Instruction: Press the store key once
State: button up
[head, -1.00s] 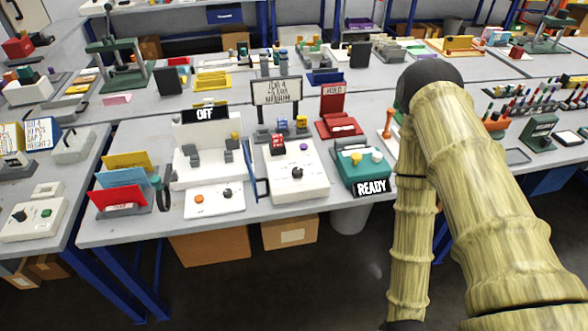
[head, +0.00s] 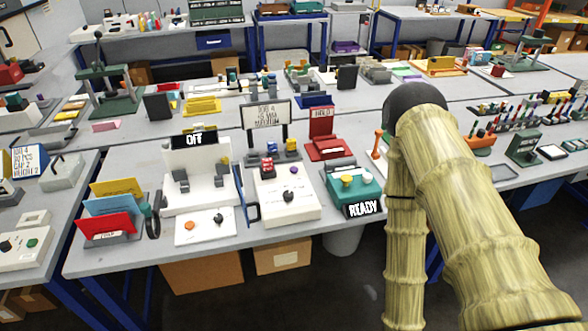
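No key in the head view carries a label that I can read as "store". A teal-green box (head: 353,191) has a yellow button (head: 347,180), a whitish button (head: 365,177) and a READY display (head: 362,208). To its left, a white box (head: 285,200) has a black knob (head: 288,196), a purple button (head: 293,170) and a small red display (head: 267,168). A white machine (head: 200,185) shows OFF, with a flat panel (head: 204,228) bearing an orange button (head: 190,226) and a dark knob (head: 218,218). My arm shows at right; my gripper is out of view.
A sign board (head: 267,114) and a red stand (head: 322,133) stand behind the boxes. Cardboard boxes (head: 200,269) and a bin (head: 342,243) are below the grey bench (head: 140,258).

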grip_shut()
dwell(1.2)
